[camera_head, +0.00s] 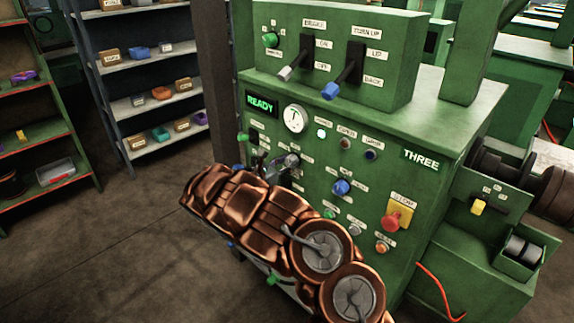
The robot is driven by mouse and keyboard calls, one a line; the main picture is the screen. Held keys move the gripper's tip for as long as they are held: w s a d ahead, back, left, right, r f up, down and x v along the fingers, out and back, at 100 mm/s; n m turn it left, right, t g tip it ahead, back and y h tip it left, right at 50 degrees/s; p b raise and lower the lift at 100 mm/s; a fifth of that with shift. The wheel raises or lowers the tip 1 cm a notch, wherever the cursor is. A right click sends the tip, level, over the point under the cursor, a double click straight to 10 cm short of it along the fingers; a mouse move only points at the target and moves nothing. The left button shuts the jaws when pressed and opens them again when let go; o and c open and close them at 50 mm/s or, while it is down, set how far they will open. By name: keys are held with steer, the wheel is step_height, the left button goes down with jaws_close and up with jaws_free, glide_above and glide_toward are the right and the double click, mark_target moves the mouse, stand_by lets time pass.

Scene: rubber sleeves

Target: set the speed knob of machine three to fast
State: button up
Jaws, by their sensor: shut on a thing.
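Machine three (432,100) is the green machine in front of me, with a "THREE" plate and a lit "READY" sign. My copper arm crosses low in front of its panel. My gripper (284,170) is mostly hidden behind the arm; its dark parts show at the panel's left middle. It is shut on a grey knob (292,160), with small labels around it too blurred to read. I cannot tell which setting this knob points to. A blue knob (341,187) sits apart to the right, with small labels near it.
A yellow-and-red stop button (398,214) is at the panel's lower right. Above are two levers, one grey-tipped (285,73) and one blue-tipped (331,90). Shelves (135,70) with small boxes stand at the left. The floor (120,240) there is clear.

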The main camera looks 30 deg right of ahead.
steer(key=m+b, duration=0.4)
steer(key=b, duration=0.4)
steer(key=m+b, duration=0.5)
steer(key=b, duration=0.3)
steer(key=shift+s+f, duration=0.15)
steer(key=shift+f, duration=0.05)
steer(key=shift+r+m, duration=0.15)
steer(key=shift+m, duration=0.25)
steer(key=o, duration=1.1)
steer(key=shift+o, duration=0.2)
steer(key=v, duration=1.2)
